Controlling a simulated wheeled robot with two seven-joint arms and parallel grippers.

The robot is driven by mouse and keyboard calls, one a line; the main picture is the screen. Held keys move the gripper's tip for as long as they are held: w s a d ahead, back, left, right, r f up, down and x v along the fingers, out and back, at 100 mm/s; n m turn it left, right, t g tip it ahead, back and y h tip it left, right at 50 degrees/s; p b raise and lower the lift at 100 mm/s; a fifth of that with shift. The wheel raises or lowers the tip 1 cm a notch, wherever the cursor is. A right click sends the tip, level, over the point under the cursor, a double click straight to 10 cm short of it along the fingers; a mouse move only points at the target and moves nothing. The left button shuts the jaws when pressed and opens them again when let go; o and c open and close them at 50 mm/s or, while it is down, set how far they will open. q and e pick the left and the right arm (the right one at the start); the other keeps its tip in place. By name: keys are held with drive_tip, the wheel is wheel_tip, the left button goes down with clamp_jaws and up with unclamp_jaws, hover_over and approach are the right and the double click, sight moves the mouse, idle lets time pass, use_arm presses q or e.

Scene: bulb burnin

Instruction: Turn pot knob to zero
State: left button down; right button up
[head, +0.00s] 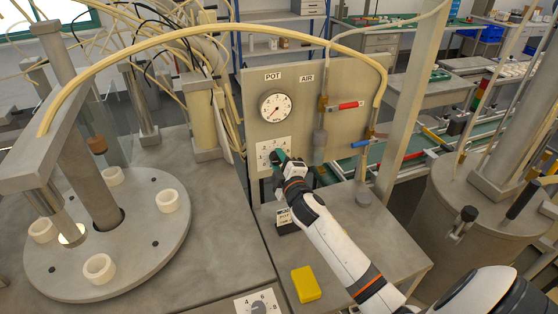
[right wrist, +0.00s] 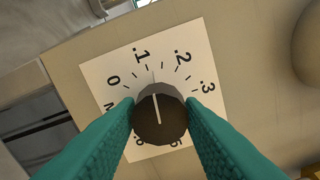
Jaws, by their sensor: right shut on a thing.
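The pot knob (right wrist: 160,115) is a dark round knob with a white pointer line. It sits on a white scale plate (right wrist: 96,74), which also shows on the panel in the head view (head: 264,147). The upper end of the line points between the .1 and .2 marks, nearer .1. The 0 mark is to the left. My right gripper (head: 278,158) is at the panel, its teal fingers (right wrist: 160,118) shut on the knob from both sides. The lower scale numbers are partly hidden. My left gripper is not in view.
A pressure gauge (head: 276,107) sits above the scale plate under the POT label. Red (head: 347,106) and blue (head: 361,144) valve handles are to the right. A black labelled box (head: 287,226) and a yellow block (head: 306,284) stand below. A round turntable (head: 135,232) is at left.

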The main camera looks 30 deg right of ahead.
drive_tip(key=n+p, duration=0.1)
drive_tip(key=n, duration=0.4)
drive_tip(key=shift+r+n, duration=0.15)
drive_tip(key=shift+n, duration=0.15)
drive_tip(key=n+p, duration=0.1)
drive_tip(key=n, duration=0.3)
drive_tip(key=shift+n, duration=0.4)
drive_tip(key=o, duration=1)
drive_tip(key=b+v, duration=0.2)
drive_tip(key=v, duration=1)
